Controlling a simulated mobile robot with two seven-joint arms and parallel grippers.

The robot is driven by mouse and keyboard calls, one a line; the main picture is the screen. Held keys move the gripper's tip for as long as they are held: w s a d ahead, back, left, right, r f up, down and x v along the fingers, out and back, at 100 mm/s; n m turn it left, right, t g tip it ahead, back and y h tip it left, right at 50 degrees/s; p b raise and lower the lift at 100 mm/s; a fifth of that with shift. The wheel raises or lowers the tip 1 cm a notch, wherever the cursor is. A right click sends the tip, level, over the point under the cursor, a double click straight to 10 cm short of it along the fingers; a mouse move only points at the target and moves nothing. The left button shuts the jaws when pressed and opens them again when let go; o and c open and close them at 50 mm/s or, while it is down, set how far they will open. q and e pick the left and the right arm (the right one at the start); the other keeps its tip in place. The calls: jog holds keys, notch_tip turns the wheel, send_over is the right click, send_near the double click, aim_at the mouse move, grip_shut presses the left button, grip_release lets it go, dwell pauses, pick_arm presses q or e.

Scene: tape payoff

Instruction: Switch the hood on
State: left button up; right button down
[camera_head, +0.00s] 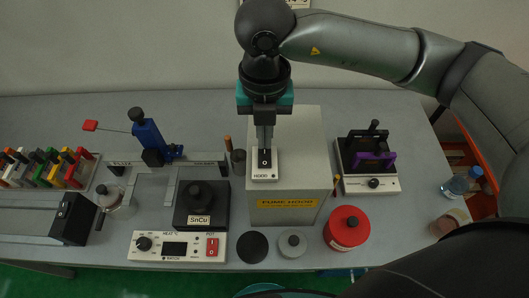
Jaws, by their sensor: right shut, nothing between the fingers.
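The fume hood (300,150) is a grey box with a yellow "FUME HOOD" label on its front, right of the middle of the bench. On its top left lies a white plate, the hood switch (264,174), with a black rocker marked "0" showing. My right gripper (264,147) points straight down over the far end of this rocker, with its fingers shut together and empty. The fingertips are at or just above the rocker; I cannot tell whether they touch it. The far end of the rocker is hidden by the fingers. My left gripper is out of view.
A heater panel (178,246) with a red switch and a black SnCu pot (201,205) stand left of the hood. A red jar (347,228) stands in front, and a device with black and purple clamps (372,182) stands right. Colored strips (45,168) fill the left end.

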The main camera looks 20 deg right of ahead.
aim_at(265, 151)
jog(key=shift+f+b, duration=0.9)
dwell(1.0)
jog(key=shift+r+p, duration=2.2)
jog(key=shift+r, duration=1.35)
